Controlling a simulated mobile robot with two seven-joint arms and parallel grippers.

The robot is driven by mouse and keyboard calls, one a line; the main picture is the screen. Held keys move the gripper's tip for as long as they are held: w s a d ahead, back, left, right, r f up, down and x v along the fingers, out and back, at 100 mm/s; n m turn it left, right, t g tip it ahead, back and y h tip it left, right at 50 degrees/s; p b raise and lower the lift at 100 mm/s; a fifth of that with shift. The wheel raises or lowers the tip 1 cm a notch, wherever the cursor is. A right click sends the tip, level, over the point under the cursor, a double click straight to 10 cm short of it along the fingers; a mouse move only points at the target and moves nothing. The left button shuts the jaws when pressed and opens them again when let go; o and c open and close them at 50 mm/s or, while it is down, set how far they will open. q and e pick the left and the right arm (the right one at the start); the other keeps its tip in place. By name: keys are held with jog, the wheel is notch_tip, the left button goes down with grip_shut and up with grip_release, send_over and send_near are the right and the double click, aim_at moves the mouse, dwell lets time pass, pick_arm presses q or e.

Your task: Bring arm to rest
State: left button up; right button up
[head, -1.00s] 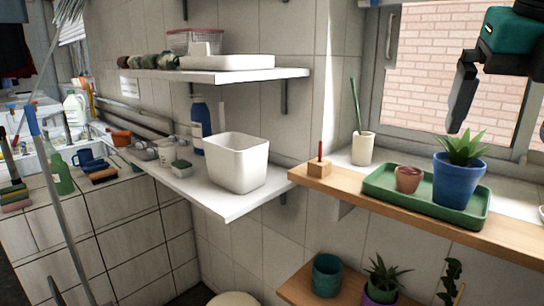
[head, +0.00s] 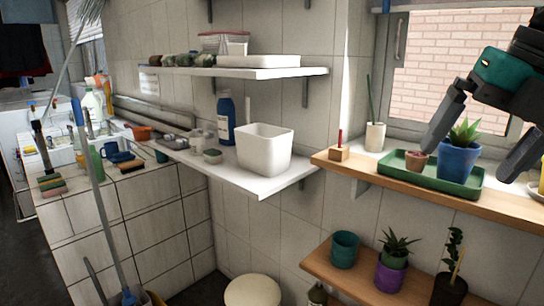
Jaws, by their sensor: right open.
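My right gripper (head: 478,150) hangs in from the upper right in the head view. Its two dark fingers are spread apart and nothing is between them that I can tell is held. My left gripper is not in view.
The wooden shelf (head: 400,185) holds a green tray (head: 436,181), a small terracotta pot (head: 415,160) and a cream vase (head: 375,137). A white bin (head: 264,150) stands on the white shelf. A lower shelf (head: 340,276) holds several pots. A stool (head: 252,291) stands below.

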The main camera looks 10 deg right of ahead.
jog(key=w+f+m+t+y, duration=0.4)
jog(key=f+m+t, duration=0.3)
jog(key=f, duration=0.7)
jog(key=w+f+m+t+y, duration=0.3)
jog(key=f+m+t, duration=0.2)
jog(key=f+m, duration=0.65)
jog(key=s+a+f+m+g+h, duration=0.1)
jog(key=s+a+f+m+h, duration=0.1)
jog(key=f, duration=0.6)
jog(key=s+a+f+m+g+h, duration=0.2)
jog(key=s+a+f+m, duration=0.2)
jog(key=s+a+f, duration=0.2)
jog(key=s+a+f+m+g+h, duration=0.2)
jog(key=s+a+f+m, duration=0.1)
jog(key=f, duration=0.8)
jog(key=shift+s+a+m+h+p, duration=0.4)
jog(key=shift+s+a, duration=0.3)
jog(key=shift+s, duration=0.4)
